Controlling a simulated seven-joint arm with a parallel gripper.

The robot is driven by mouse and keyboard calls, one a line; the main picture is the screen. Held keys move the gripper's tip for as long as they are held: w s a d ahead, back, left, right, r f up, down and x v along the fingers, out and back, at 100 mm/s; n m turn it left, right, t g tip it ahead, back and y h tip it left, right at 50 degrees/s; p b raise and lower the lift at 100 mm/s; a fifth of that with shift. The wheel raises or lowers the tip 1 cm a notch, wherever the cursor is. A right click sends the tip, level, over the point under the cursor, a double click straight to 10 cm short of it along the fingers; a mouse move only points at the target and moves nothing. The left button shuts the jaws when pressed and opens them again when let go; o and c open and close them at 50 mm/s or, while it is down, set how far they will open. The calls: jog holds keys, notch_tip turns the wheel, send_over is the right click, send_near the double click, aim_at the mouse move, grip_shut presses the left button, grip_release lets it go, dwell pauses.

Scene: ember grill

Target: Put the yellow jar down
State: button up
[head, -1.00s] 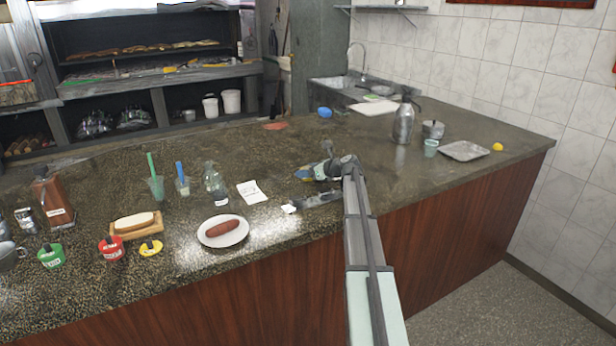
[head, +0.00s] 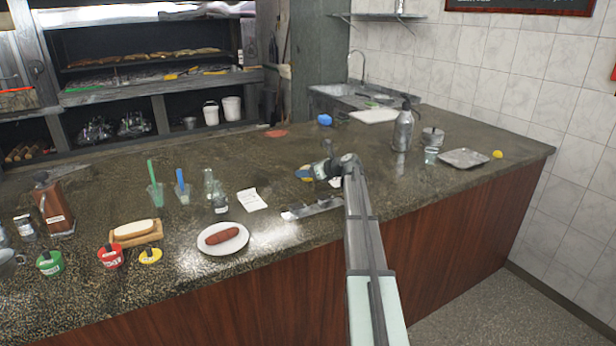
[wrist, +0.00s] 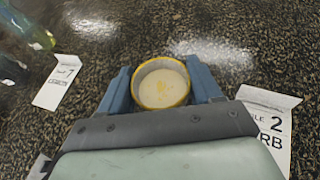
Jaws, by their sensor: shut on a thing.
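The yellow jar (wrist: 161,85) shows in the wrist view as an open round yellow cup with pale contents. It sits between the two blue fingers of my gripper (wrist: 163,84), which is shut on it. The dark speckled counter (wrist: 190,20) lies under it; I cannot tell whether the jar touches it. In the head view my gripper (head: 308,173) is over the counter right of the receipt, and a bit of yellow shows at its tip. My arm hides part of that spot.
A white card (wrist: 57,82) and a card marked 2 (wrist: 270,125) flank my gripper. In the head view, a plate with a sausage (head: 222,252), bottles (head: 219,195), green and red tubs (head: 110,256) and a yellow lid (head: 150,256) stand left.

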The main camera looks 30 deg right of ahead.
jog(key=shift+r, duration=3.3)
jog(key=shift+r, duration=0.1)
jog(key=shift+a, duration=0.1)
